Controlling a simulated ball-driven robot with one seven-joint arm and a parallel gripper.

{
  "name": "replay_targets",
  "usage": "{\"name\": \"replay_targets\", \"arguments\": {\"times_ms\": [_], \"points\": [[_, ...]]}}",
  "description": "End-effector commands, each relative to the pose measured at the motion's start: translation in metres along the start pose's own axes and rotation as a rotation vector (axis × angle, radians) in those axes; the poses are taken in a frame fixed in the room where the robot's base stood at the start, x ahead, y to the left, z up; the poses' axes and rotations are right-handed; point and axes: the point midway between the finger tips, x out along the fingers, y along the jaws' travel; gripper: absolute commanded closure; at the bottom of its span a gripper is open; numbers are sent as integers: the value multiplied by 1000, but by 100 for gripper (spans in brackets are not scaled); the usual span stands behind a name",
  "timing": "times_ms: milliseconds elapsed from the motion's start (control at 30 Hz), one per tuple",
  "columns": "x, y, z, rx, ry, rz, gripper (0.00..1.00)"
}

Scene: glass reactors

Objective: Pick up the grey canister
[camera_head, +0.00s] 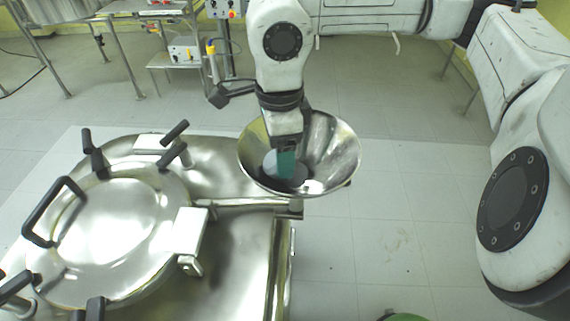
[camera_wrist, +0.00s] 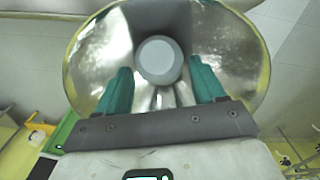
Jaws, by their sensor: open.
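The grey canister (camera_wrist: 158,60) shows in the wrist view as a round, pale grey end inside a shiny metal funnel (camera_wrist: 240,45). In the head view a small grey part of the canister (camera_head: 269,162) shows in the funnel (camera_head: 338,150), beside my teal fingers. My gripper (camera_head: 286,164) points down into the funnel. In the wrist view my gripper (camera_wrist: 160,72) has its two teal fingers apart, one to each side of the canister's end. I see no finger touching it. The canister's lower part is hidden.
A large steel vessel (camera_head: 235,250) with a round lid (camera_head: 105,235) and black clamp handles stands left of and below the funnel. A metal bench with a control box (camera_head: 184,49) stands behind. The tiled floor to the right of the funnel is mostly clear.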

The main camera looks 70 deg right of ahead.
Motion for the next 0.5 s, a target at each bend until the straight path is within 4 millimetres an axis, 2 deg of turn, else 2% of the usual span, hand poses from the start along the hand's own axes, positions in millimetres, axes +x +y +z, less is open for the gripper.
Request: {"name": "replay_targets", "arguments": {"times_ms": [133,400,500], "points": [[14,0,0,0,-1,1,31],[17,0,0,0,-1,-1,31],[17,0,0,0,0,-1,40]]}}
